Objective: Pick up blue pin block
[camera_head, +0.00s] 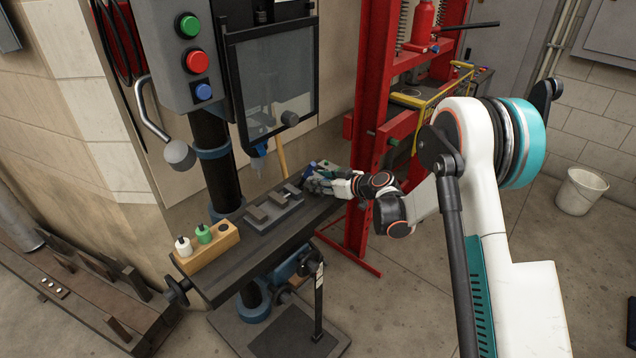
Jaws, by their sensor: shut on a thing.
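The blue pin block (309,169) shows as a small blue piece at the tip of my gripper (314,180). My gripper is shut on it, above the right end of the drill press table (235,278). The fingers hide part of the block, and it is too small to tell its exact tilt. A wooden holder (208,249) lies at the left end of the table. It carries a white pin block (184,246), a green pin block (204,234) and an empty-looking dark spot at its right end.
A grey vise (274,211) lies between the wooden holder and my gripper. The drill press column (212,160) and clear guard (272,85) stand behind the table. A red press frame (372,130) rises close behind my wrist. A white bucket (581,191) stands at far right.

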